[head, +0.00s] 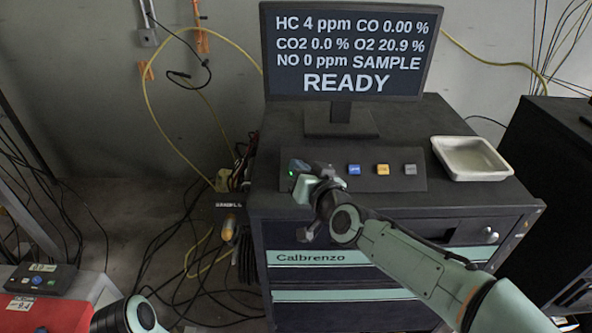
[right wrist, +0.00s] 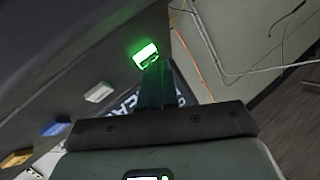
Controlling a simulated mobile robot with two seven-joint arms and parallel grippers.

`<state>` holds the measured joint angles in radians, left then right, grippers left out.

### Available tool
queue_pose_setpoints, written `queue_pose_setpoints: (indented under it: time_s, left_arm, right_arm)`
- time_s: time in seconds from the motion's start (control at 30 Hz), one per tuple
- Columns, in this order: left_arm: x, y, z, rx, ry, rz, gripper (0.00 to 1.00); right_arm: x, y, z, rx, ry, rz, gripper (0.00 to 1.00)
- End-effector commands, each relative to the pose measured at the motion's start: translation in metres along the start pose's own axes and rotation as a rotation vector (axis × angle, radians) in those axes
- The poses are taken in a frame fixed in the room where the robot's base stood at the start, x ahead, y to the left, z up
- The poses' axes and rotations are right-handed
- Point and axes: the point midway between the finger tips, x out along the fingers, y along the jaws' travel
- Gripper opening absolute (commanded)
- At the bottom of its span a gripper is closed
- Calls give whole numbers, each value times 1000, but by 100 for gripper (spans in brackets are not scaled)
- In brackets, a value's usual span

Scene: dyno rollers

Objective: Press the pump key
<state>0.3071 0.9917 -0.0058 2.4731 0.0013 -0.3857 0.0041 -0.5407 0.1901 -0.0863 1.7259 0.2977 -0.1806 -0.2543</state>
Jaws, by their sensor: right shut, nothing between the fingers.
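A row of keys sits on the sloped panel (head: 398,182) on top of the cart. A blue key (head: 354,169), an orange key (head: 383,169) and a grey key (head: 410,169) show clear of my arm. My right gripper (head: 304,170) is shut and empty over the panel's left end, hiding what lies beneath. In the right wrist view, a brightly lit green key (right wrist: 145,55) is right by the fingertips (right wrist: 155,82); I cannot tell whether they touch. Key labels are too small to read, so I cannot tell which is the pump key. My left gripper is out of view.
The monitor (head: 348,50) behind the panel reads READY and SAMPLE. A white tray (head: 471,158) stands right of the panel. A red box (head: 38,315) with a dark device (head: 40,279) is at lower left. Cables cover the floor left of the cart (head: 395,225).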

Motion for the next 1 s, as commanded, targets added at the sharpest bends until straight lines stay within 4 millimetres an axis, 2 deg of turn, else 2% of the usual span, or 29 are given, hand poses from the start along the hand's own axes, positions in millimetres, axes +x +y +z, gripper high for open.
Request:
queue_pose_setpoints:
  time_s: [0.63, 1.0]
  left_arm:
    - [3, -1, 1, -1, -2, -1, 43]
    - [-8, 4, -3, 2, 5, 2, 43]
  right_arm:
    - [2, 2, 2, -1, 0, 0, 0]
    - [-5, -4, -5, -1, 2, -1, 0]
